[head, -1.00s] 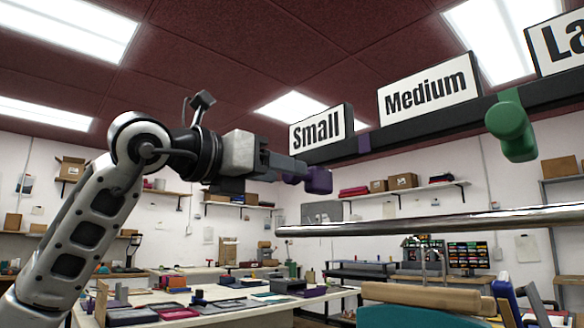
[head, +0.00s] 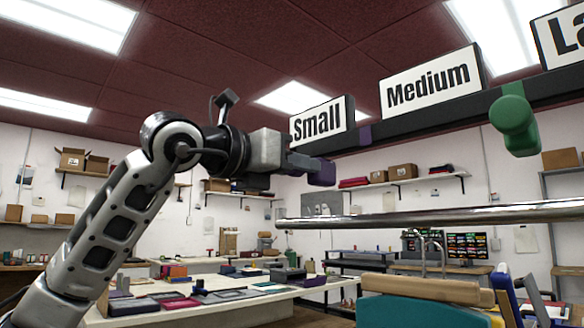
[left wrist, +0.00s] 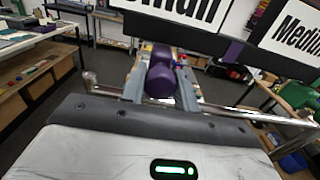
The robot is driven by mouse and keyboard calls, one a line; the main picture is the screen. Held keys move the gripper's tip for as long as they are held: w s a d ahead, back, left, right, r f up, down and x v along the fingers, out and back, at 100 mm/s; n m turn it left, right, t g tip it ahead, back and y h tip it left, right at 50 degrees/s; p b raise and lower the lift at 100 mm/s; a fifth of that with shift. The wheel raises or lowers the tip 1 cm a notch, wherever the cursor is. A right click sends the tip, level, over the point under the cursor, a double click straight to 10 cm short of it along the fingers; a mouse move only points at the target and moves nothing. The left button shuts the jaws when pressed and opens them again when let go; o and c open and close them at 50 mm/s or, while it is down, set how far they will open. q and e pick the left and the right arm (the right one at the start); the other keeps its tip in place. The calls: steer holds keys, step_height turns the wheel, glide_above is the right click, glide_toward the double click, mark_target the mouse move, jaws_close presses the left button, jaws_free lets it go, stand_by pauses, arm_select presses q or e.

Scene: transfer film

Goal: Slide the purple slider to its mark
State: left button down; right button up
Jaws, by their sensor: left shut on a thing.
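The purple slider (head: 322,172) hangs at the left part of a dark overhead rail (head: 400,124), below the "Small" sign (head: 318,121). Its rounded purple knob also shows in the left wrist view (left wrist: 161,80). My left gripper (head: 308,165) is shut on the slider, with one finger on each side of the knob. A purple mark (head: 364,136) is on the rail between the "Small" and "Medium" signs, to the right of the slider and apart from it. The mark also shows in the left wrist view (left wrist: 233,51). My right gripper is not in view.
A green slider (head: 515,125) hangs farther right on the rail, past the "Medium" sign (head: 430,85). A horizontal metal bar (head: 430,215) runs below the rail. Worktables and shelves stand farther back. The rail between the purple slider and its mark looks clear.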

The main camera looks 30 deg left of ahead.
arm_select(q)
steer(key=s+d+b, duration=0.1)
steer(key=s+d, duration=0.2)
steer(key=d, duration=0.6)
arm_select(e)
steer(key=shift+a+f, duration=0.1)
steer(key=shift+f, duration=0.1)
arm_select(q)
steer(key=c, duration=1)
jaws_free()
steer(key=shift+c, duration=0.2)
steer(key=shift+s, duration=0.1)
steer(key=b+v, duration=0.3)
steer(key=v, duration=1.3)
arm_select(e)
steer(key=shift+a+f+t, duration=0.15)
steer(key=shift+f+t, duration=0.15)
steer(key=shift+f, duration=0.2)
